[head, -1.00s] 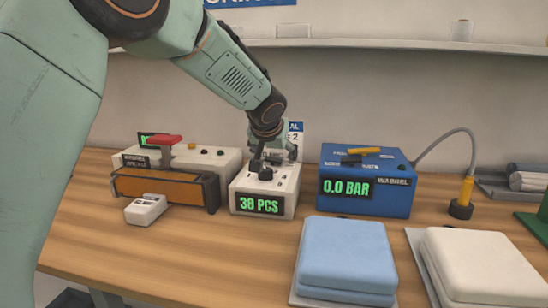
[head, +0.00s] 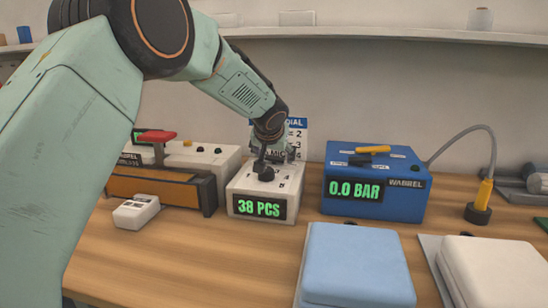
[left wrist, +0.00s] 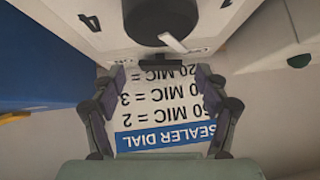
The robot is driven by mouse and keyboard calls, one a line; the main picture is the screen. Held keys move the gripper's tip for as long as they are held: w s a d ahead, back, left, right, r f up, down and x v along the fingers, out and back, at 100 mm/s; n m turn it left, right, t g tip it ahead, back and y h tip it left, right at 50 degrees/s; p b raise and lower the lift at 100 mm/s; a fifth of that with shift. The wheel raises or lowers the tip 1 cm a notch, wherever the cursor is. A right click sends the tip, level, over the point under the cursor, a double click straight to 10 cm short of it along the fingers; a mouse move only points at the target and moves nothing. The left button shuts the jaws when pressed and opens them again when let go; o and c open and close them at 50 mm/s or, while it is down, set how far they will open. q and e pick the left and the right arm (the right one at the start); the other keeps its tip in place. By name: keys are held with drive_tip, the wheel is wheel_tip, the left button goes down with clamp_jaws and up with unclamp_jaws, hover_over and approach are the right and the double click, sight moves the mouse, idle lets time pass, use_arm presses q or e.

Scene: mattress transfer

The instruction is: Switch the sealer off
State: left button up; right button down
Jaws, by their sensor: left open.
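A white box (head: 236,185) with a green "38 PCS" display stands on the bench and has a black knob (head: 266,173) on top. In the left wrist view the round black knob (left wrist: 156,28) carries a white pointer. My left gripper (left wrist: 161,75) is open, with its fingers apart below the knob in that view and nothing between them. In the head view the left gripper (head: 275,155) is just behind and above the knob; whether it touches is unclear. A "SEALER DIAL" sign (left wrist: 165,138) stands behind. My right gripper is not in view.
A white unit with a red handle (head: 155,137) and an orange-fronted bar (head: 150,191) stands left, with a small white block (head: 136,211) before it. A blue "0.0 BAR" box (head: 400,207) stands right. Blue (head: 357,265) and white (head: 495,272) pads lie in front.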

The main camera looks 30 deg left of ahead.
use_arm(q)
drive_tip(key=shift+w+f, duration=0.2)
drive_tip(key=shift+a, duration=0.1)
drive_tip(key=shift+w+a+f, duration=0.1)
drive_tip(key=shift+w+f, duration=0.2)
drive_tip(key=shift+w, duration=0.05)
drive_tip(key=shift+s+r, duration=0.2)
drive_tip(key=c, duration=0.5)
drive_tip(key=shift+f, duration=0.1)
drive_tip(key=c, duration=0.7)
drive_tip(key=h+p, duration=0.2)
drive_tip(key=p, duration=0.5)
drive_tip(key=shift+a+n, duration=0.2)
drive_tip(key=shift+n, duration=0.2)
drive_tip(key=shift+a+t+p, duration=0.1)
drive_tip(key=shift+t+p, duration=0.3)
drive_tip(key=shift+p, duration=1.15)
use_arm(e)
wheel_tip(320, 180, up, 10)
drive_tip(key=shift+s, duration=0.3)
